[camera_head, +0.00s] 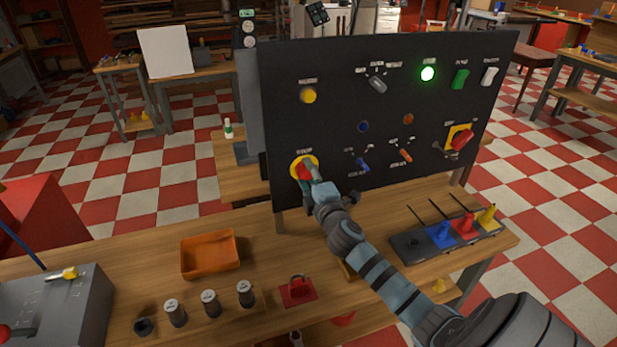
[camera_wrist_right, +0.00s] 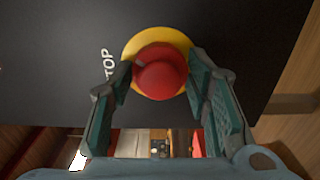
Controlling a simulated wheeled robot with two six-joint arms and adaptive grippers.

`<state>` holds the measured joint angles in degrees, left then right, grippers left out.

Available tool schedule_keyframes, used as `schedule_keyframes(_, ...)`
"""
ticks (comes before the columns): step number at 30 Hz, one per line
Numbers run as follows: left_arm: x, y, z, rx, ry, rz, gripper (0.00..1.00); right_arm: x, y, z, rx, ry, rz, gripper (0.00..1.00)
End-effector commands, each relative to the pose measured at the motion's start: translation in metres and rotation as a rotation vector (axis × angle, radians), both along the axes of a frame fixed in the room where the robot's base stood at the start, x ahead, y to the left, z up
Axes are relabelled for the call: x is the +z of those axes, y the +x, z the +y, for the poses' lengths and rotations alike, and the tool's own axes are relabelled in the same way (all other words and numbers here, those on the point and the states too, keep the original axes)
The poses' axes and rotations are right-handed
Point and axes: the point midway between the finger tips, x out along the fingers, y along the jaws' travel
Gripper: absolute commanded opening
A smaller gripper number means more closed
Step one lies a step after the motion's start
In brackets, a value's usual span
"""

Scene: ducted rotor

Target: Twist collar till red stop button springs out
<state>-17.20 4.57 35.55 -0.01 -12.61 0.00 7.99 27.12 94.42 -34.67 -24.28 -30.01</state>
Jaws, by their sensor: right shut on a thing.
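The red stop button (camera_wrist_right: 161,70) is a round red knob on a yellow collar (camera_wrist_right: 150,37) on the dark panel, with "TOP" lettering beside it in the wrist view. In the head view the yellow collar (camera_head: 299,161) is at the panel's lower left, and the button is mostly behind my gripper. My right gripper (camera_head: 308,173) is shut on the button. In the wrist view its two fingers (camera_wrist_right: 162,77) lie on either side of the red knob. Whether the knob is in or out cannot be told. My left gripper is not in view.
The dark panel (camera_head: 335,125) carries knobs, switches, a lit green lamp (camera_head: 428,73) and a red-yellow rotary switch (camera_head: 461,139). An orange tray (camera_head: 210,270), several cylinders, a red padlock (camera_head: 297,289) and a dark rack (camera_head: 411,245) with coloured pieces stand on the bench.

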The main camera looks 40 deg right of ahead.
Motion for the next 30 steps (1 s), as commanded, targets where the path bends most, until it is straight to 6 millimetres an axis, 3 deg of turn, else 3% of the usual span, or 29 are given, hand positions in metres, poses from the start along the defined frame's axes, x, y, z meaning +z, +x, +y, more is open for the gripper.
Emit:
schedule_keyframes(16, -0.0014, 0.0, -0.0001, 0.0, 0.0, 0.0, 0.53, -0.0005, 0.0, 0.0002, 0.0, 0.037, -0.012, 0.16)
schedule_keyframes(17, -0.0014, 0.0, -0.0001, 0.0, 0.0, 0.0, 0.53, -0.0005, 0.0001, 0.0002, 0.0, 0.037, -0.012, 0.45)
schedule_keyframes(20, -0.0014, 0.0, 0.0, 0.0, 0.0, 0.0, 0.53, -0.0005, 0.0001, 0.0002, 0.0, 0.037, -0.012, 0.61)
schedule_keyframes(30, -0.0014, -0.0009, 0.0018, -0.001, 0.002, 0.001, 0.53, -0.0003, -0.0015, 0.0008, 0.001, 0.036, -0.012, 0.64)
